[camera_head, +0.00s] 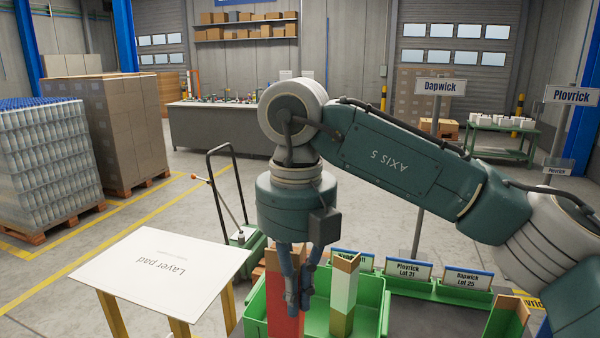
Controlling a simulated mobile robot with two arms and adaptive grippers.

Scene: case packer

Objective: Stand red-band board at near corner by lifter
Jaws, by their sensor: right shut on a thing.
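The red-band board (283,325) is upright, brown at the top with a wide red band below. It stands at or in the left part of a green bin (376,292). My right gripper (299,303) points down and is shut on the red-band board near its upper part; the fingers hide some of it. Whether the board's lower end touches the bin floor is out of view. The lifter (239,243), green with a tall black handle, stands on the floor behind and left of the bin. My left gripper is not in view.
A board with white and olive bands (343,290) stands just right of my gripper. A layer pad (165,268) lies on a yellow-legged stand at left. Green bins with lot labels (408,269) are to the right. Wrapped pallet loads (120,130) stand at back left.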

